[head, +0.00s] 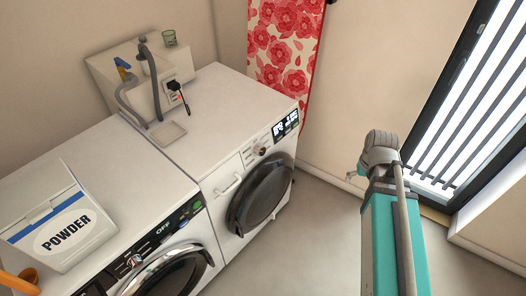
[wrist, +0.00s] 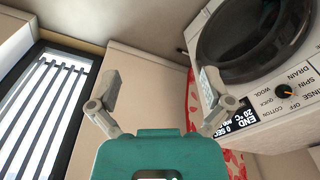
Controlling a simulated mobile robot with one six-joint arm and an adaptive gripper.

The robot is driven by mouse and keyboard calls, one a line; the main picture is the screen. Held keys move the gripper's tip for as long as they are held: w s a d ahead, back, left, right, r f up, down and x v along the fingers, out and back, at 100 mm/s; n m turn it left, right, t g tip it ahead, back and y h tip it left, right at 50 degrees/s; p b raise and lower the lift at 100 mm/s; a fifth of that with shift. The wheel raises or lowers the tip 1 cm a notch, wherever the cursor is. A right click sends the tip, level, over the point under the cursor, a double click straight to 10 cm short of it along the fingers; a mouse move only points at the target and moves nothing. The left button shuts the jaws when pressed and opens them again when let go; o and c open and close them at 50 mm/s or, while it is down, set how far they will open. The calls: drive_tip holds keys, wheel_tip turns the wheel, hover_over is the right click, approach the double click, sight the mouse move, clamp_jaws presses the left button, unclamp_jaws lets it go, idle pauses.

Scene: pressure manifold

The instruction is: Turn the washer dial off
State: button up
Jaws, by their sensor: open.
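The right-hand white machine (head: 205,110) has a front panel with a small round dial (head: 259,151) and a lit display (head: 286,124). In the wrist view the dial (wrist: 284,91) is dark with an orange mark, ringed by labels including OFF, COTTON, WOOL, QUICK, RINSE, SPIN and DRAIN. Which label it points at is too small to tell. The display (wrist: 240,118) reads END, 0 SEC, 20 °C. My gripper (wrist: 158,80) is open and empty, its fingers apart from the panel, with the dial to their right. In the head view my gripper (head: 380,146) is right of the machine.
A second white machine (head: 95,165) stands at left, its display reading OFF, with a powder box (head: 75,228) on top. A barred window (head: 480,100) is at right. Floor between is clear.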

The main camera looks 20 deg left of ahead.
drive_tip(key=w+a+n+t+y, duration=0.1)
drive_tip(key=w+a+n, duration=0.25)
drive_tip(key=a, duration=0.45)
drive_tip(key=w+a+n+t, duration=0.1)
drive_tip(key=w+a+n, duration=0.25)
drive_tip(key=a, duration=0.45)
drive_tip(key=n+y+b, duration=0.1)
drive_tip(key=n+y, duration=0.1)
drive_tip(key=n, duration=0.3)
approach(262, 150)
wheel_tip(262, 150, up, 3)
drive_tip(key=d, duration=0.2)
drive_tip(key=shift+s+a+f, duration=0.15)
drive_tip(key=shift+s+a, duration=0.25)
drive_tip(key=shift+s, duration=0.1)
drive_tip(key=shift+f+b, duration=0.2)
drive_tip(key=shift+b, duration=0.2)
drive_tip(key=b+x, duration=0.8)
drive_tip(key=x, duration=0.1)
drive_tip(key=b+x, duration=0.4)
drive_tip(key=shift+w+a, duration=0.3)
